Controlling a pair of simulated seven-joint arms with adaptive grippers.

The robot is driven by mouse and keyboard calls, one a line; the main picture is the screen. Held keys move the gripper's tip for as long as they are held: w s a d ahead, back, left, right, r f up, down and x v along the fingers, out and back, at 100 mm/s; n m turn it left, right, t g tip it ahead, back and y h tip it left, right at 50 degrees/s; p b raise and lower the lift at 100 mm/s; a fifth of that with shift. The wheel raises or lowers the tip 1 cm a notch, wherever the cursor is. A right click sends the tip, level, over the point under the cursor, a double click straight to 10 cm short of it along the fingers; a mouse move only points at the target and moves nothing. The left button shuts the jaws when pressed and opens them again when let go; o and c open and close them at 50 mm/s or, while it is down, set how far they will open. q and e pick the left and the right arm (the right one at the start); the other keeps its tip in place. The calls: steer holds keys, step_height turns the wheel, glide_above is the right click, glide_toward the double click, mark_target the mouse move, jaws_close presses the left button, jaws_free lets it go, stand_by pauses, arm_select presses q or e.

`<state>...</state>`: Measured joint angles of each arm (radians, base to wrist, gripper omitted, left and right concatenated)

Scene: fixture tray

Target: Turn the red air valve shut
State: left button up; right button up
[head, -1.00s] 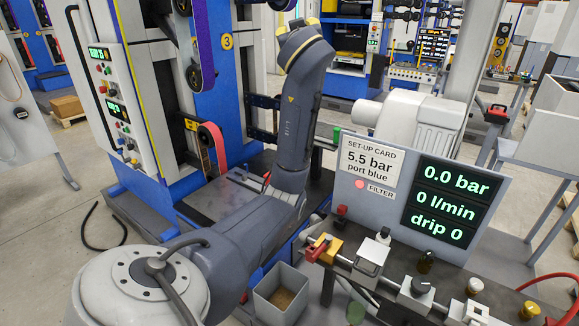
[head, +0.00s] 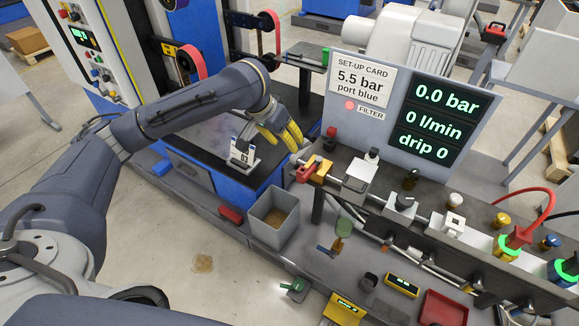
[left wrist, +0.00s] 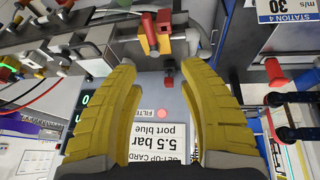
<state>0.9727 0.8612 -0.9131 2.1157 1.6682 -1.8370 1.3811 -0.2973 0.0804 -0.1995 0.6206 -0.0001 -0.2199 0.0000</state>
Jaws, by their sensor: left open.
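The red air valve handle (head: 306,172) sits beside a yellow body at the left end of the pipe on the grey bench. In the left wrist view the red handle (left wrist: 164,32) appears upright, across the line of the pipe. My left gripper (head: 291,138) has yellow fingers and is open and empty, just behind and above the valve, apart from it. In the left wrist view its fingertips (left wrist: 158,68) are spread, with the valve beyond the gap between them. The display panel (head: 437,115) reads 0.0 bar, 0 l/min, drip 0. My right gripper is not in view.
The set-up card (head: 362,82) reads 5.5 bar, port blue. A red knob (head: 331,132) stands close to my left fingers. A grey bin (head: 273,218) is below the valve. A white block, black knob (head: 405,200) and red hose (head: 540,200) lie rightward along the bench.

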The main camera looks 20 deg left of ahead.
arm_select(q)
steer(key=s, duration=0.1)
glide_toward(307, 171)
steer(key=shift+n+g, duration=0.3)
steer(key=x, duration=1)
steer(key=shift+w+r, duration=0.1)
steer(key=shift+w, duration=0.05)
steer(key=shift+c, duration=0.2)
jaws_close()
steer(key=shift+d, duration=0.1)
